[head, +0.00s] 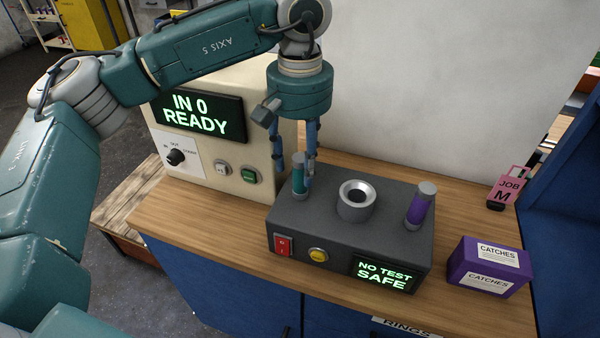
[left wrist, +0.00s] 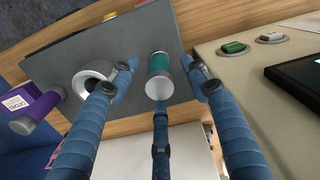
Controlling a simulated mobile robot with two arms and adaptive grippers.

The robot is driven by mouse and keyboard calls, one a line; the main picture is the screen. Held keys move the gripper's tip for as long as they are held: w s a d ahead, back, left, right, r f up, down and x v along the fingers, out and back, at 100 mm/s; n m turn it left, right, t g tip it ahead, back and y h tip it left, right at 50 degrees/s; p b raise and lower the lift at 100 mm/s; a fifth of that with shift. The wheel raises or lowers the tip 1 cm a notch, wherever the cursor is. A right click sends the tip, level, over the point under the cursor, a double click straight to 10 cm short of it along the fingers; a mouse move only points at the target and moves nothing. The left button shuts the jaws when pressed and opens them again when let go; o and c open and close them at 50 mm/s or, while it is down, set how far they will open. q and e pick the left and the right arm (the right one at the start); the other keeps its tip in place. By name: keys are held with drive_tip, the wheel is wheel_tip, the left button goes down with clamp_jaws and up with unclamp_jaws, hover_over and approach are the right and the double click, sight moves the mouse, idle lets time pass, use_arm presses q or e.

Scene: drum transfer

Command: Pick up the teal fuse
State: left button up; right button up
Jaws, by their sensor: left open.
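The teal fuse (head: 298,181) stands upright at the left end of the dark grey test box (head: 330,215), with a light grey cap on top. My left gripper (head: 297,166) hangs above it, pointing down, with its blue fingers spread around the fuse's upper part. In the left wrist view the teal fuse (left wrist: 159,66) lies between the open fingertips (left wrist: 160,70), with a visible gap on both sides. A third finger is below its cap in that picture. My right gripper is not in view.
A metal ring socket (head: 357,196) and a purple fuse (head: 420,206) are on the same box. A cream machine reading "IN 0 READY" (head: 202,115) stands close at left. A purple "CATCHES" box (head: 488,266) and a pink "JOB M" tag (head: 508,187) are at right.

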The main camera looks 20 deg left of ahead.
use_arm(q)
clamp_jaws()
